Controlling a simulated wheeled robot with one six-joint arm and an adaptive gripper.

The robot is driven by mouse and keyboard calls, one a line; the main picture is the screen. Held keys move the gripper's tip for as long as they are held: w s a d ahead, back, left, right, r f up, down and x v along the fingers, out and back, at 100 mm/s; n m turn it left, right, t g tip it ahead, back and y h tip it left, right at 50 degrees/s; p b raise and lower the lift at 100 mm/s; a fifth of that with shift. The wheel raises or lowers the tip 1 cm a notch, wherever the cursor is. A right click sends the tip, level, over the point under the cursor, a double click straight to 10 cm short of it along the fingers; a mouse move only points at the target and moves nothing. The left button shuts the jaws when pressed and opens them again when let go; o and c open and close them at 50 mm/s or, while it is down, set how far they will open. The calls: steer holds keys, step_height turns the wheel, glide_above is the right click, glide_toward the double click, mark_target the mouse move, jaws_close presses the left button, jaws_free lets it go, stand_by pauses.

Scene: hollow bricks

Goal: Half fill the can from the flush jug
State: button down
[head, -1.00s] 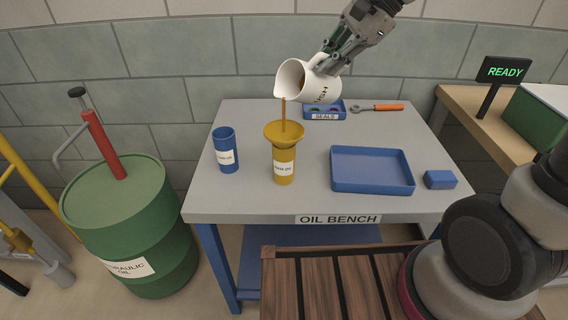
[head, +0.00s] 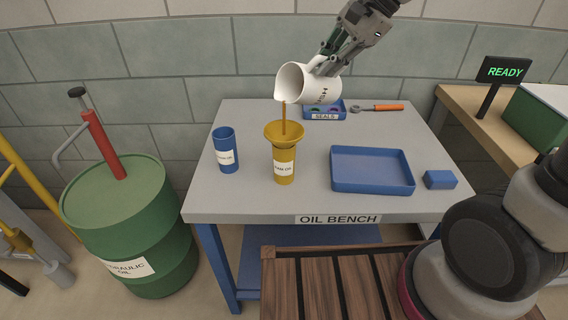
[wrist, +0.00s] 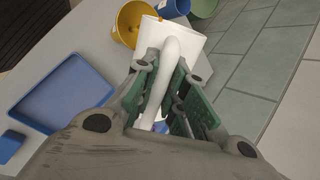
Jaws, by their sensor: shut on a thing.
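The white jug (head: 318,86) is held tilted to the left above the bench. A brown stream (head: 283,117) runs from its lip into the yellow funnel (head: 284,131). The funnel sits in the mouth of the yellow can (head: 284,168), which stands upright with a white label; the liquid level inside is hidden. My gripper (head: 328,64) is shut on the jug's handle. In the wrist view my gripper (wrist: 160,92) has its green pads around the white handle, with the jug (wrist: 197,45) beyond and the funnel (wrist: 130,22) below it.
A blue cup (head: 225,152) stands left of the can. An empty blue tray (head: 372,184) and a small blue block (head: 440,180) lie to the right. A seals tray (head: 324,114) and an orange-handled wrench (head: 387,107) lie behind. A green drum (head: 125,215) stands left of the bench.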

steer(key=shift+s+a, duration=0.1)
stand_by(0.6)
steer(key=shift+s+a, duration=0.1)
steer(key=shift+a, duration=0.05)
stand_by(0.6)
